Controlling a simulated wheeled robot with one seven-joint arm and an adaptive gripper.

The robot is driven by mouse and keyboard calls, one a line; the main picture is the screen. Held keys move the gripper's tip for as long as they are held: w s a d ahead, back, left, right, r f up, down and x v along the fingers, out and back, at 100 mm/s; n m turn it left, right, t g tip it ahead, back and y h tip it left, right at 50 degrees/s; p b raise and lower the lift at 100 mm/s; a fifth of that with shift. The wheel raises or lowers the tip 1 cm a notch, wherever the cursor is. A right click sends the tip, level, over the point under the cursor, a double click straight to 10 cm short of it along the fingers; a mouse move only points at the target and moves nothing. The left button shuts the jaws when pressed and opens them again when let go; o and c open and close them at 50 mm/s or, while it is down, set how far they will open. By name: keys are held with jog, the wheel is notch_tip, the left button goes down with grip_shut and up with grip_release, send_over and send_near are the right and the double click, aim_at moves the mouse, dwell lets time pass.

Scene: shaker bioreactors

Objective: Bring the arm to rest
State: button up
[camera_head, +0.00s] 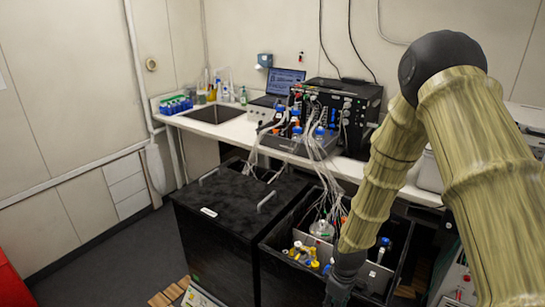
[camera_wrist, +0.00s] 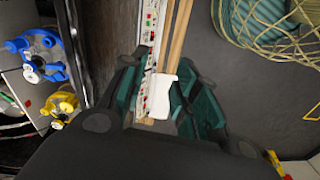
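My arm (camera_head: 385,160), in a tan, ribbed cover, comes down from the upper right in the head view. Its dark end reaches the bottom edge beside the black cabinet, where the fingertips are cut off. In the wrist view my gripper (camera_wrist: 160,100) shows two dark fingers with teal pads, spread apart. A white piece (camera_wrist: 163,95) shows in the gap, seemingly beyond the fingers; I see no grip on it.
Blue (camera_wrist: 35,50) and yellow (camera_wrist: 60,108) capped fittings with tubing lie left of the gripper. The open-topped black box (camera_head: 270,260) is close to the arm's end. A bench (camera_head: 190,121) with a sink runs behind.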

jog(key=s+d+f+m+b, duration=0.1)
jog(key=s+f+m+b, duration=0.1)
jog(key=s+f, duration=0.5)
jog(key=s+d+f+m+b, duration=0.1)
jog(key=s+f+m+b, duration=0.2)
jog(key=s+f, duration=0.4)
jog(key=s+d+f+m+b, duration=0.2)
jog(key=s+f+m, duration=0.3)
jog(key=s, duration=1.3)
notch_tip(320, 180, down, 3)
jog(key=shift+r+h+b, duration=0.1)
jog(key=shift+h+b, duration=0.2)
jog(key=shift+b, duration=0.25)
